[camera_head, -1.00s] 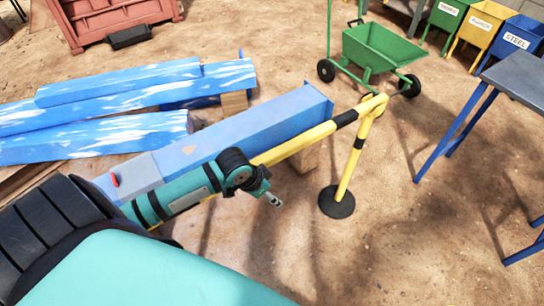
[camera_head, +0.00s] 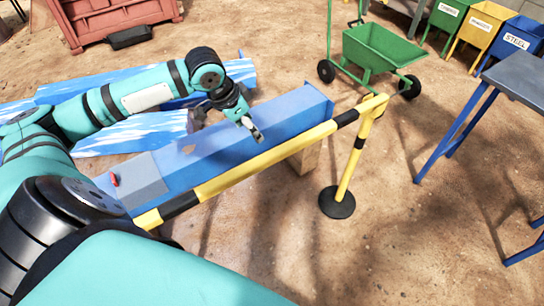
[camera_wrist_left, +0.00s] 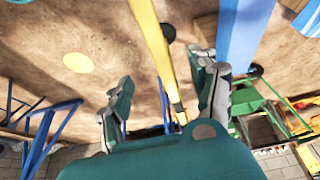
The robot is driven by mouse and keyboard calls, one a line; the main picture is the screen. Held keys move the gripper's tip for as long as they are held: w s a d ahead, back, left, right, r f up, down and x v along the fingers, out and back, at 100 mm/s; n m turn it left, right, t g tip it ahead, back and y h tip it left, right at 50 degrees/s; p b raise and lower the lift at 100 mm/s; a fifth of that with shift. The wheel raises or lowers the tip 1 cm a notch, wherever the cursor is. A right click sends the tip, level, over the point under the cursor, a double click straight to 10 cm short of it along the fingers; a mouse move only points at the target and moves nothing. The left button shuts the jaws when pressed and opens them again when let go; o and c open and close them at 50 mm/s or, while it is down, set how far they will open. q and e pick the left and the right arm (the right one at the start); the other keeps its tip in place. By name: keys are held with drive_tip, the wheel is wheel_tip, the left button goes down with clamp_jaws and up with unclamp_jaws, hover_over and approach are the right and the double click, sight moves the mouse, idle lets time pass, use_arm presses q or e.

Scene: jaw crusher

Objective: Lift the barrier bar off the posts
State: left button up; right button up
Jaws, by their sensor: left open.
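The yellow and black barrier bar (camera_head: 262,160) slants across the head view from lower left to upper right. Its far end rests at the top of a yellow and black post (camera_head: 354,160) with a round black base. The bar's near end and any near post are hidden behind my own body. My left gripper (camera_head: 253,131) is above the blue beam, beside and apart from the bar. In the left wrist view my left gripper (camera_wrist_left: 163,78) is open and empty, with the bar (camera_wrist_left: 151,40) seen beyond and between its fingers. My right gripper is not in view.
A long blue beam (camera_head: 282,120) lies beside the bar on wooden blocks. A green cart (camera_head: 382,48) stands behind the post, and a blue-legged table (camera_head: 460,128) at the right. The ground in front is clear.

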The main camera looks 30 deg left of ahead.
use_arm(q)
approach(272, 153)
drive_tip(key=x, duration=0.5)
drive_tip(key=shift+a+f, duration=0.15)
drive_tip(key=shift+a, duration=0.15)
drive_tip(key=shift+d+x, duration=0.15)
drive_tip(key=shift+x, duration=1.2)
drive_tip(key=shift+d+x, duration=0.15)
drive_tip(key=shift+x, duration=1.15)
drive_tip(key=shift+c, duration=0.4)
clamp_jaws()
